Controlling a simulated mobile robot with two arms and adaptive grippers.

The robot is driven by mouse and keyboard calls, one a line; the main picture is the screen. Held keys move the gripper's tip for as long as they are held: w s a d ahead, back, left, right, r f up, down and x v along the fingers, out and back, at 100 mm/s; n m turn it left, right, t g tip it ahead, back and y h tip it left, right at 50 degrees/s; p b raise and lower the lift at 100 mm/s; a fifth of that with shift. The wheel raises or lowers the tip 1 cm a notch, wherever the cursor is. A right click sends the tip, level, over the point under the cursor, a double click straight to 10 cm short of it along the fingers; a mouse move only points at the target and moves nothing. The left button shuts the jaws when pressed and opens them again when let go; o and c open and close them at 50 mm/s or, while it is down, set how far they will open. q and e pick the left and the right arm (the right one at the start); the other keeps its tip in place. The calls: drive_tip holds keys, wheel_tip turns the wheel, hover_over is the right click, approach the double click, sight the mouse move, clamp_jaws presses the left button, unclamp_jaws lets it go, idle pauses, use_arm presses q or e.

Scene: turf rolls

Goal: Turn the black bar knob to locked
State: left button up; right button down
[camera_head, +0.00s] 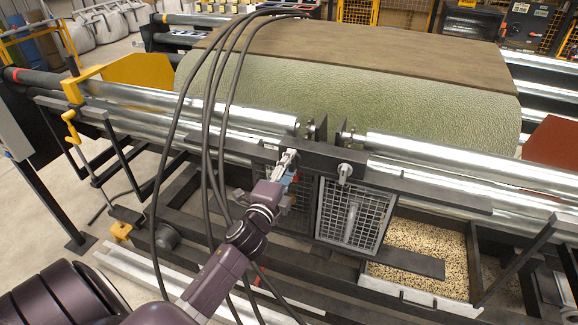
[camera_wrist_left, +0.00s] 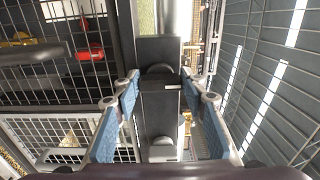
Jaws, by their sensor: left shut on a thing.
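My left gripper (camera_head: 288,168) reaches in from the lower left to the dark cross beam (camera_head: 390,178) in front of the rollers. In the left wrist view my left gripper (camera_wrist_left: 159,84) has its two blue-padded fingers either side of a dark bar-shaped part, which I take to be the black bar knob (camera_wrist_left: 172,82). The gripper is shut on it. In the head view the fingers and wrist hide the knob. I cannot read any lock marking or the knob's exact angle. My right gripper is in neither view.
A pale grey handle (camera_head: 345,172) sits on the beam just right of my gripper. Below it hangs a wire mesh guard (camera_head: 352,218). Shiny rollers (camera_head: 440,160) run along the beam, with a large green turf roll (camera_head: 330,100) behind. A tray of grain (camera_head: 425,245) lies lower right.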

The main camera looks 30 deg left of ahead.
use_arm(q)
drive_tip(key=o, duration=1.2)
drive_tip(key=shift+c, duration=0.2)
drive_tip(key=v, duration=1.2)
drive_tip(key=shift+a+f, duration=0.1)
